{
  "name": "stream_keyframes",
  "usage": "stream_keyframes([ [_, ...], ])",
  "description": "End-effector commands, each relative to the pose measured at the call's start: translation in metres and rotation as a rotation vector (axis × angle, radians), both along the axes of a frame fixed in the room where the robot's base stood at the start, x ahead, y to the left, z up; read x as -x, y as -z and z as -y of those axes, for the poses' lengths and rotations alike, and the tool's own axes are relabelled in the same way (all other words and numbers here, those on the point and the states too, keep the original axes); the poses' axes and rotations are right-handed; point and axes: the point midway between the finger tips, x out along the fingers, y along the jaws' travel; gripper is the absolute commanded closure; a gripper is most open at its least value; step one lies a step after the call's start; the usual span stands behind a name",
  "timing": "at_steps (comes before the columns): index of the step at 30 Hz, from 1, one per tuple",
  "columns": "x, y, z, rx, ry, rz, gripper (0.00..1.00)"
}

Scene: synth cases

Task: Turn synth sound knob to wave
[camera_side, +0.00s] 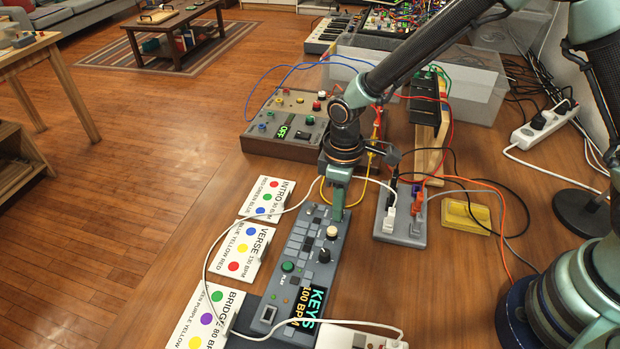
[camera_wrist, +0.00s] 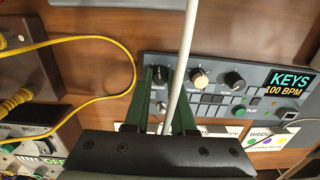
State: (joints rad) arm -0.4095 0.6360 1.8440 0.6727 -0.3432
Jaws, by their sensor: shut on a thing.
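The grey synth (camera_side: 296,262) lies on the wooden table, and its screen (camera_side: 308,303) reads KEYS, 100 BPM. It also shows in the wrist view (camera_wrist: 215,112). My gripper (camera_side: 338,203) points down at the synth's far end and hides this knob in the side view. In the wrist view my gripper (camera_wrist: 164,77) has its green fingers shut on the sound knob. A cream knob (camera_side: 332,232) and a black knob (camera_side: 324,255) stand beside it.
A white cable (camera_wrist: 182,65) crosses close to my fingers. INTRO (camera_side: 268,201), VERSE (camera_side: 240,252) and BRIDGE (camera_side: 207,318) cards lie left of the synth.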

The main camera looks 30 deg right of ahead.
Motion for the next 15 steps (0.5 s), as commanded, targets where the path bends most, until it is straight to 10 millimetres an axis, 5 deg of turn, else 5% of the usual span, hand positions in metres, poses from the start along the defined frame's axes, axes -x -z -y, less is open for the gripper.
stream_keyframes([
  [15, 0.0004, 0.0004, -0.0007, -0.005, 0.49, 0.016, 1.0],
])
